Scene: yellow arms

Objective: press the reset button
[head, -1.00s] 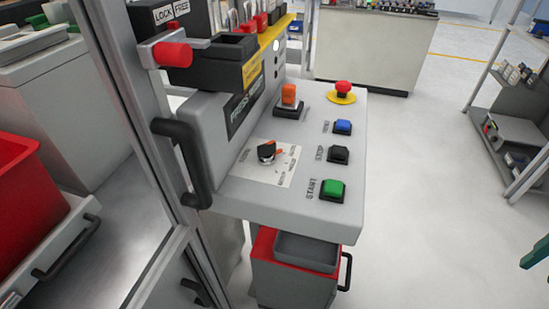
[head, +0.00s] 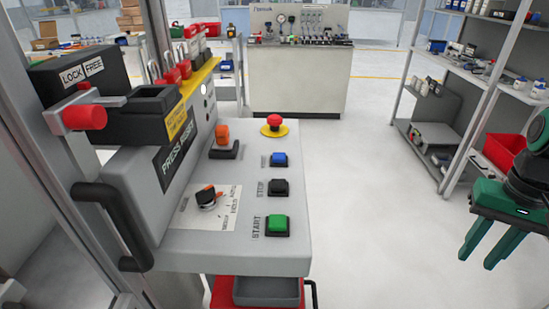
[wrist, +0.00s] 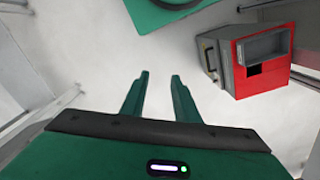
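A control panel (head: 185,238) fills the left and middle of the head view. The blue button (head: 279,160) sits behind the black STOP button (head: 278,188) and the green START button (head: 277,225). The lettering beside the blue button is too small to read; no label clearly reads RESET. My gripper (head: 477,262) is at the right edge of the head view, well right of the panel and apart from it, with its green fingers pointing down. In the wrist view my gripper (wrist: 160,76) is open, with nothing between its fingers. No button shows in the wrist view.
A red emergency knob (head: 273,121), an orange switch (head: 222,135) and a rotary selector (head: 207,199) share the panel. A black handle (head: 125,225) stands at its left. Open floor lies between panel and gripper; shelves stand right.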

